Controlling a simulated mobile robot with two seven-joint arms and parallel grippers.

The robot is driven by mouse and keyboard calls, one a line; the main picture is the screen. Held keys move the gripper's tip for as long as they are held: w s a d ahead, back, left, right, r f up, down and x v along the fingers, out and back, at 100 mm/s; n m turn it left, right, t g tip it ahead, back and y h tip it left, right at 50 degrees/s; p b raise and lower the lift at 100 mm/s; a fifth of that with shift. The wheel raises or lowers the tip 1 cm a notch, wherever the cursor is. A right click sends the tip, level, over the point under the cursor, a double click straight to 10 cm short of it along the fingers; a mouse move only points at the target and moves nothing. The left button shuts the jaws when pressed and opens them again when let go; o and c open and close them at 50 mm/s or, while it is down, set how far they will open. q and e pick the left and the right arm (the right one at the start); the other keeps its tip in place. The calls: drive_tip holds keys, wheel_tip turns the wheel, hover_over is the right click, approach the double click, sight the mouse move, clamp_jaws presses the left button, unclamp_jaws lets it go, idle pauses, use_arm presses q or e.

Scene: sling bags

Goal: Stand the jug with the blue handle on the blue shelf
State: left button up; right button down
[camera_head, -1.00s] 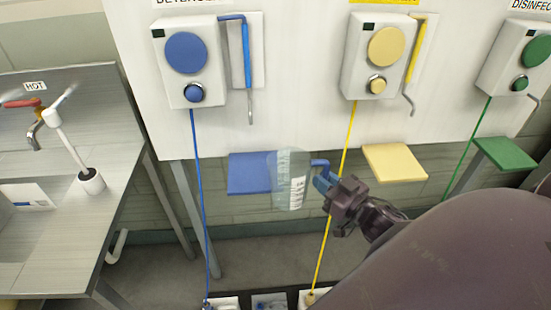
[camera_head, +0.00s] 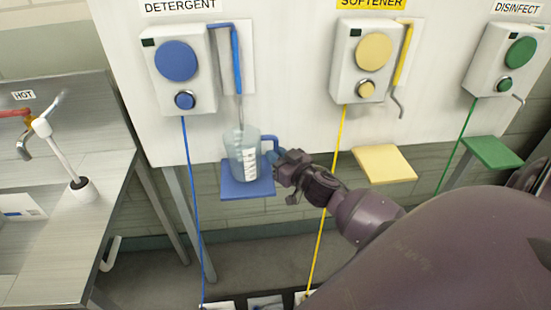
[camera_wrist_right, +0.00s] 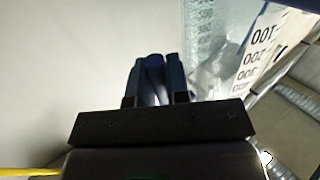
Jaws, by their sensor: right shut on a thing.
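The clear jug (camera_head: 242,160) with a measuring scale is upright at the blue shelf (camera_head: 248,190), under the detergent spout. In the head view its base overlaps the shelf; I cannot tell whether it touches. My right gripper (camera_head: 279,163) is shut on the jug's blue handle (camera_head: 270,144), to the right of the jug. In the right wrist view the fingers (camera_wrist_right: 153,80) close around the blue handle, and part of the jug (camera_wrist_right: 215,45) with its numbers shows at upper right. My left gripper is not in view.
The blue detergent dispenser (camera_head: 180,65) and its spout tube (camera_head: 237,65) are above the jug. A yellow shelf (camera_head: 384,164) and a green shelf (camera_head: 492,152) are to the right. A metal counter with a hot tap (camera_head: 40,130) is at left. A blue hose (camera_head: 192,200) hangs left of the shelf.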

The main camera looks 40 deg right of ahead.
drive_tip(key=shift+f, duration=0.75)
drive_tip(key=shift+w+f, duration=0.1)
drive_tip(key=c, duration=1.1)
unclamp_jaws()
